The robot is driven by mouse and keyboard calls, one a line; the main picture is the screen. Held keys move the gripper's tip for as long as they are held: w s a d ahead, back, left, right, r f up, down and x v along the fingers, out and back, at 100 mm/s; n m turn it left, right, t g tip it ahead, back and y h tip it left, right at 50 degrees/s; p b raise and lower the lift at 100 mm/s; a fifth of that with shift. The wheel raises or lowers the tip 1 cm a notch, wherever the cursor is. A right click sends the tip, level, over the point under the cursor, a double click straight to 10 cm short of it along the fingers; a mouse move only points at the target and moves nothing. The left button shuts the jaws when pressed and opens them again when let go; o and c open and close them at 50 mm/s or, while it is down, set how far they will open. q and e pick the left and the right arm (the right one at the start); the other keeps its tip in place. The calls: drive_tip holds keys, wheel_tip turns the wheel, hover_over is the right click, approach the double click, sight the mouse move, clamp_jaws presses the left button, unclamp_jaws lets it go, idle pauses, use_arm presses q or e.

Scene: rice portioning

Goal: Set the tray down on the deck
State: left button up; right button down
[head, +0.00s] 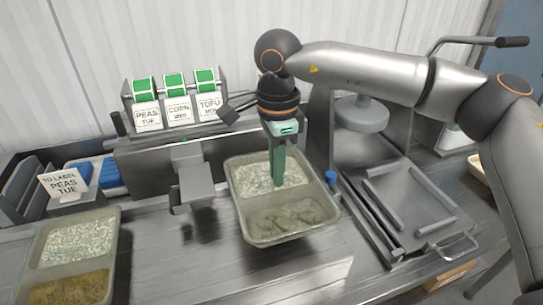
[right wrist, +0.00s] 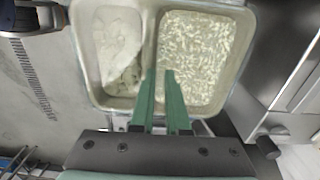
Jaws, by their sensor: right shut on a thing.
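A pale two-compartment tray (head: 262,242) is in the middle of the head view, with white rice in the far compartment and a greyish-green filling in the near one. My right gripper (head: 279,183) reaches down into it from above, its green fingers shut on the tray around the divider. In the right wrist view the fingers (right wrist: 165,75) lie over the divider between the two compartments of the tray (right wrist: 80,62). The tray looks about level; its height over the metal deck (head: 200,262) is hard to tell. My left gripper is out of view.
A second filled tray (head: 118,245) is at the lower left, by a "TO LABEL" card (head: 65,186). A label stand (head: 180,132) with green rolls is behind. At the right is a metal frame with rails (head: 405,205) and a blue knob (head: 331,176).

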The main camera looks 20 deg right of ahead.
sight(276, 190)
drive_tip(key=shift+w, duration=0.1)
drive_tip(key=shift+f+b, duration=0.45)
drive_tip(key=shift+f, duration=0.05)
drive_tip(key=shift+f+b, duration=1.5)
drive_tip(key=shift+f, duration=0.75)
drive_tip(key=shift+f+b, duration=0.55)
drive_tip(key=shift+b, duration=0.1)
drive_tip(key=shift+c, duration=1.8)
unclamp_jaws()
drive_tip(key=shift+r, duration=0.1)
